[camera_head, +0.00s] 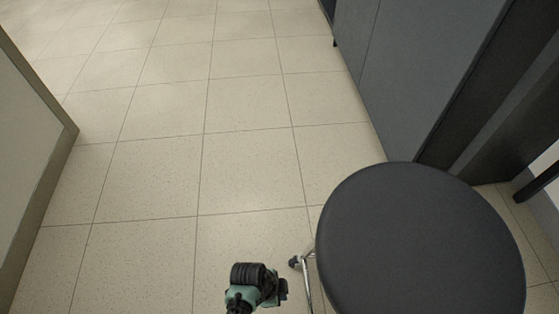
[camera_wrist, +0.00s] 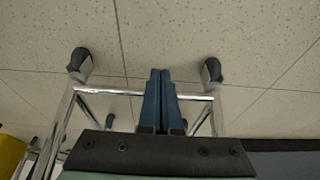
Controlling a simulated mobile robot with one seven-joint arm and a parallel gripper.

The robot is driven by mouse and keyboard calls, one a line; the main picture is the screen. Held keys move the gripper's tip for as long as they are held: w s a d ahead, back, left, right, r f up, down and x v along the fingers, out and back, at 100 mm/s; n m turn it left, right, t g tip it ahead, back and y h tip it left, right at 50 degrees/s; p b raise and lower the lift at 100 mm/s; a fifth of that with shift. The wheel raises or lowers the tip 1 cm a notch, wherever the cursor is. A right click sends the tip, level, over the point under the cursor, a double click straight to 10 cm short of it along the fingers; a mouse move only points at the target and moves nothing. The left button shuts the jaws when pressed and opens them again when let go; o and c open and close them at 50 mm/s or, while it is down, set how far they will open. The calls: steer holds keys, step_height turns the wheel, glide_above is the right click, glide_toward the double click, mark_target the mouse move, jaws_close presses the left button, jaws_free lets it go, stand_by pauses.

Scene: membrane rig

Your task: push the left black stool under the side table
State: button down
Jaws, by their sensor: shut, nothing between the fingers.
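A black stool with a round seat (camera_head: 418,240) stands at the lower right of the head view. One chrome leg (camera_head: 308,284) shows at its left edge; the seat hides the rest. In the wrist view, a chrome stool frame (camera_wrist: 110,91) with black feet lies across the picture, low over the floor. My gripper's blue fingers (camera_wrist: 160,98) are together and empty, in front of the frame's crossbar; whether they touch it I cannot tell. In the head view my arm's end is just left of the stool, below seat height. I cannot make out the side table with certainty.
Grey cabinet panels (camera_head: 400,75) stand behind the stool. A dark bar (camera_head: 540,182) shows at the right edge. A pale panel (camera_head: 25,150) stands at the left. The tiled floor (camera_head: 200,120) between is clear. A yellow thing (camera_wrist: 10,155) shows at the wrist view's left edge.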

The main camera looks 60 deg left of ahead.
steer(key=w+f+b, duration=0.2)
steer(key=w+d+f+b, duration=0.1)
steer(key=w+f, duration=0.1)
steer(key=shift+d+b, duration=0.15)
steer(key=shift+b, duration=0.25)
steer(key=shift+w+d+r, duration=0.2)
steer(key=shift+w+r, duration=0.05)
steer(key=shift+w, duration=0.2)
